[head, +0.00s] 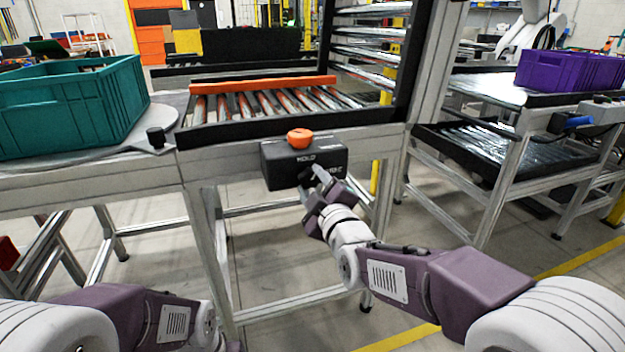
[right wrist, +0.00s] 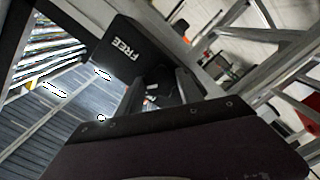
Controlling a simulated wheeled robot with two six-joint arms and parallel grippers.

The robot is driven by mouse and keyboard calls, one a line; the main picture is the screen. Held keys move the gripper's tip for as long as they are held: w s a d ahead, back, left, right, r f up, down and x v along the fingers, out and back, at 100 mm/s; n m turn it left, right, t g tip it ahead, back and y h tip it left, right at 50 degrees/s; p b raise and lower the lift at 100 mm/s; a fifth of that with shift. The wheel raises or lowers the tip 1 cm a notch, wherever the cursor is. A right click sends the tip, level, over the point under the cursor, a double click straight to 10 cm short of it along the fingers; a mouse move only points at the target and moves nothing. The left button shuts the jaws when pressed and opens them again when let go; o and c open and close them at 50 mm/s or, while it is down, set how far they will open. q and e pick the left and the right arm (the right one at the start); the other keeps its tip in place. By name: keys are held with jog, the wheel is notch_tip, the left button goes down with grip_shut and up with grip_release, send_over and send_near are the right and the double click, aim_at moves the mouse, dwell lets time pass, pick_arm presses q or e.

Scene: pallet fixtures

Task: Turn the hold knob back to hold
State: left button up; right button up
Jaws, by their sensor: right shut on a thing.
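The black control box (head: 277,170) is fixed to the front rail of the roller station. It has an orange button (head: 300,138) on top and white lettering, HOLD at the upper middle and a partly covered word to the right. In the right wrist view its face (right wrist: 130,48) reads FREE. My right gripper (head: 318,178) is at the front of the box, shut on the hold knob. The knob is mostly hidden by the fingers, so its pointing direction cannot be told. The fingers also show in the right wrist view (right wrist: 155,88). My left gripper is out of view; only its arm shows at lower left.
The roller bed (head: 265,103) with an orange bar (head: 262,84) lies behind the box. A teal crate (head: 70,108) stands at left, a purple crate (head: 568,72) at far right. Metal legs and rails stand below; the floor in front is open.

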jog(key=n+p, duration=0.1)
jog(key=n, duration=0.3)
jog(key=shift+n+p, duration=0.4)
jog(key=shift+n, duration=1.1)
jog(key=o, duration=1.4)
jog(key=shift+s, duration=0.1)
jog(key=p+v, duration=0.2)
jog(key=v, duration=0.7)
